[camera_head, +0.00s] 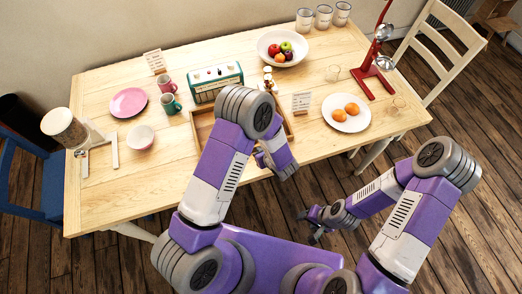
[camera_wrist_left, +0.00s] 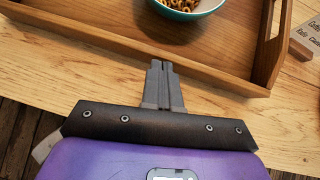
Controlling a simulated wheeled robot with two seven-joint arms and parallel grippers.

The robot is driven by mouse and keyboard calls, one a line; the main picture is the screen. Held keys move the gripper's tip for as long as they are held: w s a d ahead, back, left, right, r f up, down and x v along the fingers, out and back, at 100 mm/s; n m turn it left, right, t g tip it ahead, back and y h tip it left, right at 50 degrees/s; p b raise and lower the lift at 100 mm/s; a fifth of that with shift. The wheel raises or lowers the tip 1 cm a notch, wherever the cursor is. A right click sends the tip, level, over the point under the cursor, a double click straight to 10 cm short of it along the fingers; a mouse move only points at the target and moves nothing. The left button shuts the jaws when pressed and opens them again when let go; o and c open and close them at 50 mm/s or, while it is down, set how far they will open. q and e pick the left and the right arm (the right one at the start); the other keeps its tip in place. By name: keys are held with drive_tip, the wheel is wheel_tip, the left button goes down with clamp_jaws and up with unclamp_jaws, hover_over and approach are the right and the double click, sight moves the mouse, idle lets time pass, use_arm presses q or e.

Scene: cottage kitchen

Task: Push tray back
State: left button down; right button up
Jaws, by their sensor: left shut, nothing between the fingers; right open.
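The wooden tray (camera_head: 201,124) lies on the table near its front edge, partly hidden behind my left arm in the head view. In the left wrist view its front wall (camera_wrist_left: 110,40) runs across the picture, and a teal bowl (camera_wrist_left: 205,10) of ring-shaped cereal stands in it. My left gripper (camera_head: 261,158) is shut and empty at the tray's front side. In the left wrist view its fingertips (camera_wrist_left: 160,64) point at the front wall, very close to it; I cannot tell whether they touch. My right gripper (camera_head: 309,222) is open and empty, off the table's front edge.
Behind the tray stand a teal toaster (camera_head: 216,80) and small bottles (camera_head: 268,78). Mugs (camera_head: 170,103) and a pink plate (camera_head: 129,102) are to the left.

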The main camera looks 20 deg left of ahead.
use_arm(q)
drive_tip(key=shift+s+d+f+b, duration=0.1)
drive_tip(key=shift+s+d+b, duration=0.35)
drive_tip(key=shift+s+d, duration=0.75)
drive_tip(key=p+v, duration=0.1)
drive_tip(key=v, duration=0.9)
drive_tip(key=shift+s, duration=0.1)
